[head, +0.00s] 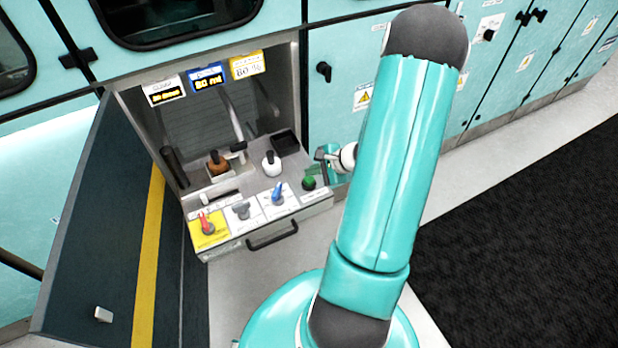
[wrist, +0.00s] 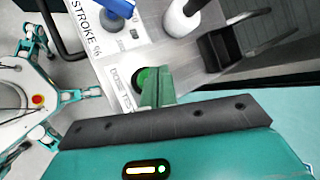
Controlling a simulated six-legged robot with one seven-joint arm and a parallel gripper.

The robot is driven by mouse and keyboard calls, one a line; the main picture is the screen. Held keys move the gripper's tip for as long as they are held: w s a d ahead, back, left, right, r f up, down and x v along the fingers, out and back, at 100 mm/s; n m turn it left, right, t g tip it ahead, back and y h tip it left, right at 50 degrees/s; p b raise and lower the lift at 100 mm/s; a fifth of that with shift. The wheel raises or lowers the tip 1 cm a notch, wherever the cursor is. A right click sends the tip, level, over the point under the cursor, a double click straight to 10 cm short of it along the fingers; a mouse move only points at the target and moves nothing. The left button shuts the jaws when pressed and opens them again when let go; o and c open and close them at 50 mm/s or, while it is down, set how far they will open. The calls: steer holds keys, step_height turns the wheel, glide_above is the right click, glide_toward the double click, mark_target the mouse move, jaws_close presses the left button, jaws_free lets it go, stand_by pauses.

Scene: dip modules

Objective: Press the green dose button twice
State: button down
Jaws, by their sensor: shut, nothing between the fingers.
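The green dose button (head: 309,183) sits at the right end of the pull-out panel in the head view, on a pale plate. In the wrist view the green button (wrist: 146,78) shows just beyond my fingertips, partly covered by them, beside a label reading "DOSE TEST". My gripper (wrist: 157,76) is shut and empty, its fingers together and pointing at the button. In the head view my gripper (head: 322,170) is beside the button, up and to its right. I cannot tell whether the fingertips touch the button.
The panel also holds a red-handled knob (head: 207,224), a grey knob (head: 241,210) and a blue-handled knob (head: 278,194). A white bottle (head: 271,164), a brown bottle (head: 218,163) and a black tray (head: 285,143) stand behind. An open cabinet door (head: 112,230) is at the left.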

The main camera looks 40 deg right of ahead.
mark_target(311, 179)
steer(key=shift+r, duration=2.5)
steer(key=shift+w+a+r, duration=0.15)
steer(key=shift+a+r, duration=0.1)
steer(key=shift+r, duration=0.05)
steer(key=a+r+n+g, duration=0.4)
steer(key=a+r+n, duration=0.8)
steer(key=a+r, duration=0.5)
steer(key=s+a+r+n+t+h, duration=0.1)
steer(key=s+a+r+n+h, duration=0.2)
steer(key=s+a+r+n, duration=0.7)
steer(key=shift+r+h, duration=0.15)
steer(key=shift+h, duration=0.25)
